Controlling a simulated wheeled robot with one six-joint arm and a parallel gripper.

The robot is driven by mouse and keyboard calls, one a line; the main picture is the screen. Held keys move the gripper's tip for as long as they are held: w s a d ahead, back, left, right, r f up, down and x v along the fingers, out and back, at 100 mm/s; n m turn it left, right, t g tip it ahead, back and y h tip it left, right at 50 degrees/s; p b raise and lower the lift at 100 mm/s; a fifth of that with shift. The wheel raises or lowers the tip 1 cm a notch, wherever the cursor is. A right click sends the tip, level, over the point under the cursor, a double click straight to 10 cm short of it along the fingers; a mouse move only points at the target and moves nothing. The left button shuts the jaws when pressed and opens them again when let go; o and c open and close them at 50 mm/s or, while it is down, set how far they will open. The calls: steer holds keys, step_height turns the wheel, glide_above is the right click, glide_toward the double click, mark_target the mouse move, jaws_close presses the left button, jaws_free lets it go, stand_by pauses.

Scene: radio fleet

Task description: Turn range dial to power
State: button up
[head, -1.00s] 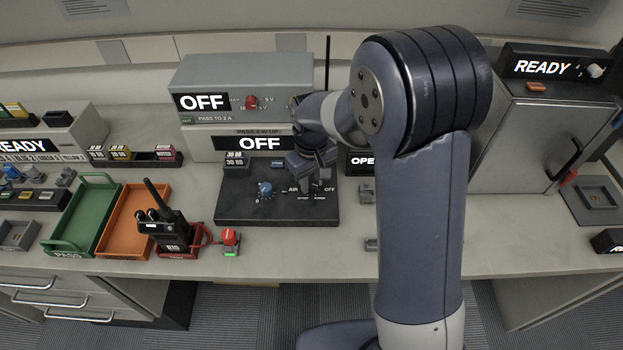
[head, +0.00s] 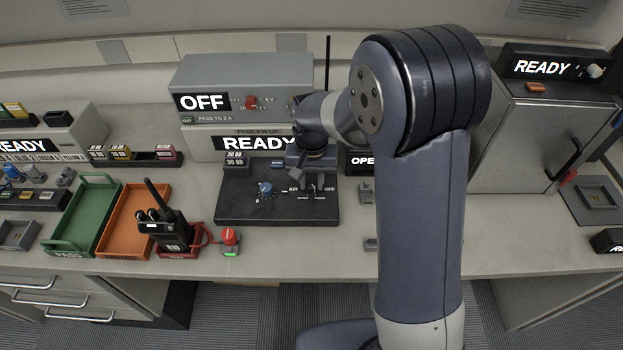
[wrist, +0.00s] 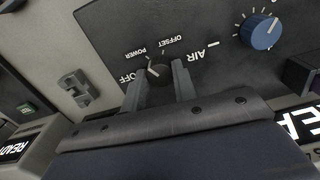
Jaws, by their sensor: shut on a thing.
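The range dial (wrist: 158,71) is a small dark knob on a black panel (head: 250,213), ringed by the words OFF, POWER, OFFSET and AIR. In the wrist view my gripper (wrist: 159,80) has one finger on each side of it and is shut on it. The dial's pointer is hard to read; it seems to lean toward POWER. In the head view my gripper (head: 312,182) comes down over the right part of the panel and hides most of the dial. The meter box (head: 205,145) behind the panel shows READY, partly covered by my arm.
A blue knob (head: 265,188) sits left of the dial on the same panel. A grey supply box (head: 240,75) showing OFF stands behind. A handheld radio (head: 170,225), an orange tray (head: 118,243) and a red button (head: 229,236) are left. A grey cabinet (head: 535,140) stands right.

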mark_target(312, 184)
stand_by(0.4)
steer(key=o, duration=1)
step_height(312, 184, up, 11)
steer(key=shift+f, duration=0.1)
step_height(312, 184, down, 11)
steer(key=shift+r, duration=0.2)
steer(key=shift+f, duration=0.2)
steer(key=shift+r, duration=0.1)
